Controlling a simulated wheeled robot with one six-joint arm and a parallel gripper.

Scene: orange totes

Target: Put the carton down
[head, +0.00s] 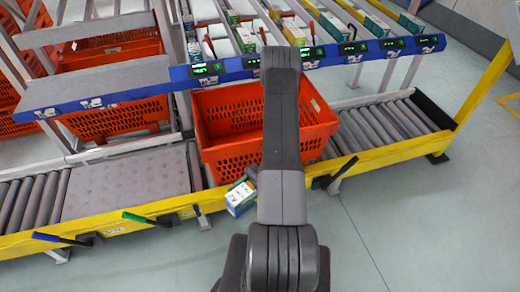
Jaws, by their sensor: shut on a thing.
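The carton (240,199) is a small white box with blue and green sides and dark print. It shows left of my forearm, in front of the near side of the orange tote (228,157). My gripper (244,184) is mostly hidden behind my arm, with a dark part showing at the carton's upper edge. It is shut on the carton and holds it tilted near the yellow rail. The exact grip is hidden. The tote stands upright on the conveyor, and the visible part of its inside looks empty.
A yellow rail (395,153) edges the roller conveyor (385,127), with dark levers sticking out in front. A grey plate (125,185) lies left of the tote. A blue shelf beam with displays (207,69) runs behind, below lanes of cartons. Rollers at right are clear.

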